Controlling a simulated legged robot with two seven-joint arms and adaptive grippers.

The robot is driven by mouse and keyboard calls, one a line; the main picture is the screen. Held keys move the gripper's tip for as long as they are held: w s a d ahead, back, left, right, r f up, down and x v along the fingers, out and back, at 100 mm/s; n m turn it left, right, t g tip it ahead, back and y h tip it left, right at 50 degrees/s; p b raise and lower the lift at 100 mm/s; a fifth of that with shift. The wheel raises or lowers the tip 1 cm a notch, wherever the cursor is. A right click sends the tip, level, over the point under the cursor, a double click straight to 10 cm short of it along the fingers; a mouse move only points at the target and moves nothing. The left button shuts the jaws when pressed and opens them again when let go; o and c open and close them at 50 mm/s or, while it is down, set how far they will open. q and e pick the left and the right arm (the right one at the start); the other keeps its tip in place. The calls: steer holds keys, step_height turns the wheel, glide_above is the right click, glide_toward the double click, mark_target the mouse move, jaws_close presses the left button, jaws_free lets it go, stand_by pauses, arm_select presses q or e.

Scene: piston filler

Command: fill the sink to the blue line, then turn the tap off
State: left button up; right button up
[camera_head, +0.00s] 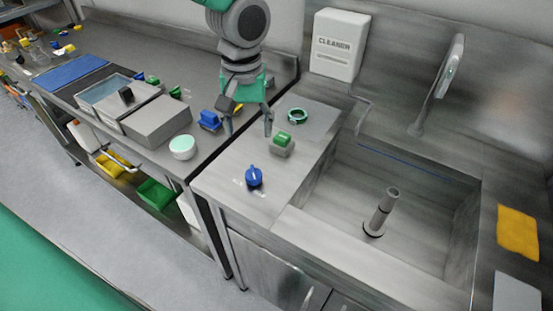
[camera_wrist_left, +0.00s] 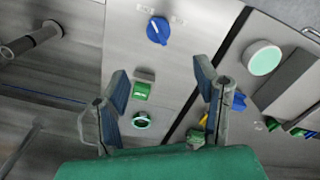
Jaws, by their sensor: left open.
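The steel sink (camera_head: 330,205) is at the right in the head view, with a standpipe (camera_head: 383,210) upright in its basin. A thin blue line (camera_head: 400,165) runs along its back inner wall. I make out no clear water surface. A grey tap (camera_head: 447,75) rises behind the sink. On the counter left of the sink are a blue knob (camera_head: 254,177), a green-topped block (camera_head: 282,145) and a green ring (camera_head: 297,116). The blue knob also shows in the wrist view (camera_wrist_left: 158,31). My left gripper (camera_head: 248,130) is open and empty above this counter, behind the knob.
A white cleaner box (camera_head: 338,45) hangs on the wall. A yellow cloth (camera_head: 518,232) lies right of the sink. The left bench holds a round mint-topped container (camera_head: 182,147), a grey box (camera_head: 156,122) and a blue block (camera_head: 209,120). The counter around the blue knob is clear.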

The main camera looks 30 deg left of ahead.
mark_target(254, 173)
arm_select(q)
step_height(254, 173, down, 13)
steer(key=shift+s+r+b, duration=0.1)
steer(key=shift+b, duration=0.6)
steer(key=shift+f, duration=0.45)
steer(key=shift+d, duration=0.1)
steer(key=c, duration=1.2)
